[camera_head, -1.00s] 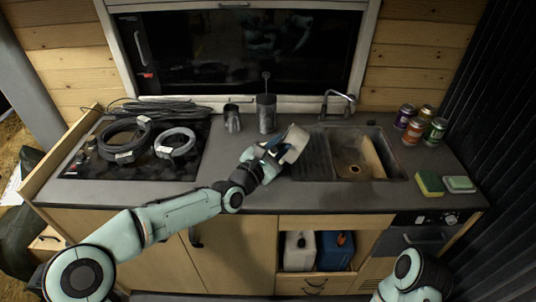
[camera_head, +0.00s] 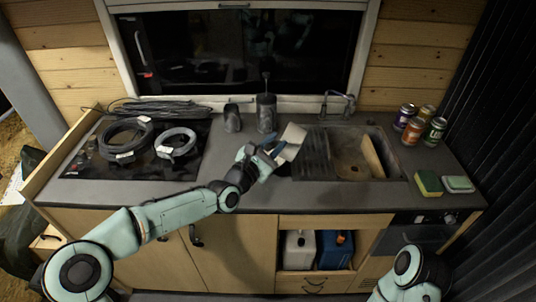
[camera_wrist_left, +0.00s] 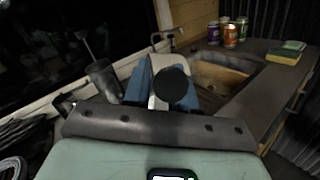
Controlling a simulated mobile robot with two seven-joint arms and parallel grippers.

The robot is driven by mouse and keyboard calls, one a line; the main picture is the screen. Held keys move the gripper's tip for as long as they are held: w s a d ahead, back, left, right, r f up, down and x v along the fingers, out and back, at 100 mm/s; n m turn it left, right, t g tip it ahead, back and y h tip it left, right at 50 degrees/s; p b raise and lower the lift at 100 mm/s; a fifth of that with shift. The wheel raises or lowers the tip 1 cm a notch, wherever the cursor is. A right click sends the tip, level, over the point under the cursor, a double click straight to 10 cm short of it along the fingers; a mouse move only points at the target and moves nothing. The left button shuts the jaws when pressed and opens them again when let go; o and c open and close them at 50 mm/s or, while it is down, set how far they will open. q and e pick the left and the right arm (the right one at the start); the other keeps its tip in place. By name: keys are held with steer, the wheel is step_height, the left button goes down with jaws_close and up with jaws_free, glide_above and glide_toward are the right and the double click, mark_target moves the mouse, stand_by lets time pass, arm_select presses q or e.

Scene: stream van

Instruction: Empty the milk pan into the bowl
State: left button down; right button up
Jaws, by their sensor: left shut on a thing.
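My left gripper (camera_head: 270,153) is over the counter, left of the sink. It is shut on the milk pan (camera_head: 292,138), a cream-coloured vessel that looks tilted. In the left wrist view the blue fingers of the left gripper (camera_wrist_left: 163,90) stand either side of a dark round end, which looks like the handle's. Part of the cream pan (camera_wrist_left: 166,65) shows behind it. The pan's inside and contents cannot be made out. I cannot pick out a bowl in either view. My right arm shows at the bottom right of the head view, with its gripper out of frame.
A dark mug (camera_head: 232,117) and a dark utensil pot (camera_head: 266,113) stand behind the pan. The sink (camera_head: 358,155) and tap (camera_head: 340,103) lie right, then several cans (camera_head: 411,132) and sponges (camera_head: 428,183). Coiled cables (camera_head: 125,137) cover the hob. The front counter is clear.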

arm_select(q)
steer(key=shift+w+a+f+n, duration=0.2)
steer(key=shift+a+n, duration=0.1)
steer(key=shift+a, duration=0.2)
arm_select(e)
steer(key=shift+w+r, duration=0.15)
steer(key=shift+r, duration=0.05)
arm_select(q)
steer(key=shift+a, duration=0.2)
steer(key=shift+w+a+f+n+t+p, duration=0.15)
steer(key=shift+a+n+t+p, duration=0.1)
steer(key=shift+a, duration=0.1)
steer(key=shift+w+a+f+n+t+p, duration=0.1)
steer(key=shift+w+a+n+t, duration=0.05)
steer(key=shift+a+n, duration=0.15)
arm_select(e)
steer(key=shift+w+r, duration=0.2)
steer(key=shift+r, duration=0.15)
arm_select(q)
steer(key=shift+a, duration=0.15)
steer(key=shift+w+a+n, duration=0.15)
steer(key=shift+a+n, duration=0.1)
steer(key=shift+n, duration=0.1)
arm_select(e)
steer(key=shift+w+r, duration=0.1)
steer(key=shift+r, duration=0.05)
